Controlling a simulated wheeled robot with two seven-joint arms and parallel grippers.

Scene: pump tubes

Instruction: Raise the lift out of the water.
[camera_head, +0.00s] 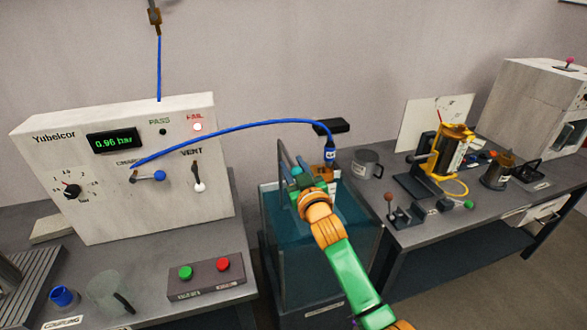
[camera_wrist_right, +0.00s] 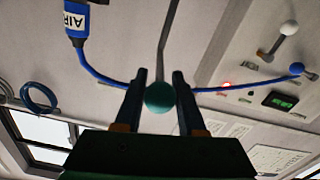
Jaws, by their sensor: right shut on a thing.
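The water tank (camera_head: 300,262) stands in the gap between the two benches, with blue-green water in it. The lift shows as a thin grey rod (camera_head: 283,158) at the tank's back left, with a teal ball knob (camera_wrist_right: 160,97) on it. My right gripper (camera_head: 301,186) is over the tank. Its fingers (camera_wrist_right: 157,100) are shut on the teal knob, one on each side. A blue hose ends in a blue "AIR" coupling (camera_head: 330,153) above the tank's back right; it also shows in the wrist view (camera_wrist_right: 76,22). My arm hides part of the tank, and what the lift carries cannot be made out.
The Yubelcor box (camera_head: 120,205) on the left bench reads 0.96 bar, with its FAIL lamp lit. A button box (camera_head: 207,278) stands before it.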

